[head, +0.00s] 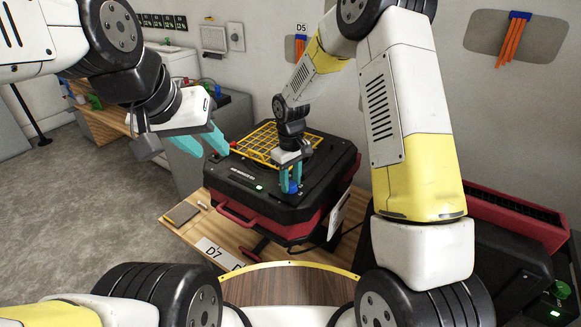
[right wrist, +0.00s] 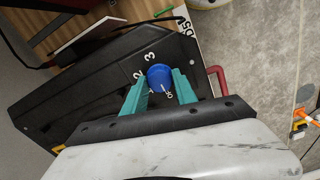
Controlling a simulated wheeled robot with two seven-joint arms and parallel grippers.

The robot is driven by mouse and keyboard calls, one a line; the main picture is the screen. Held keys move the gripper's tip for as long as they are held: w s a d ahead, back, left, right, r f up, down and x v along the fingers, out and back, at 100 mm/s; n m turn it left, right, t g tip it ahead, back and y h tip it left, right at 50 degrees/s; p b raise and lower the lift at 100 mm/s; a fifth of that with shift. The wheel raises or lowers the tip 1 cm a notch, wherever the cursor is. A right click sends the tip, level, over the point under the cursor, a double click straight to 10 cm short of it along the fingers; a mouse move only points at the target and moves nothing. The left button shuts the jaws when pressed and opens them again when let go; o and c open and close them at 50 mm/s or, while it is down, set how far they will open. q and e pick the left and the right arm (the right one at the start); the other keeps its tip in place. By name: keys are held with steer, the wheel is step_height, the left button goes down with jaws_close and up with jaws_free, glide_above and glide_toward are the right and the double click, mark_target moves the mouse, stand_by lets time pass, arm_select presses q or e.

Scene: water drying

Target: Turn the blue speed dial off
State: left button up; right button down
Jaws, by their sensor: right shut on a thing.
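The blue speed dial (head: 293,188) sits on the front right of a black and red machine (head: 255,200). In the right wrist view the dial (right wrist: 160,76) shows a short white mark on its lower side, by partly hidden white lettering. The digits 3 and 2 stand to its upper left. My right gripper (head: 291,179) is shut on the dial, with one teal finger on each side. My left gripper (head: 214,152) is open and empty, above the left side of the machine.
A yellow grid (head: 262,143) lies on the machine top behind my right gripper. A green light (head: 259,187) glows on its front. A red handle (head: 238,215) juts from the front. The machine stands on a wooden table (head: 185,228).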

mark_target(291, 184)
steer(key=shift+w, duration=0.1)
stand_by(0.3)
steer(key=c, duration=1)
jaws_free()
steer(key=shift+r, duration=0.1)
step_height(291, 184, up, 8)
steer(key=shift+f, duration=0.15)
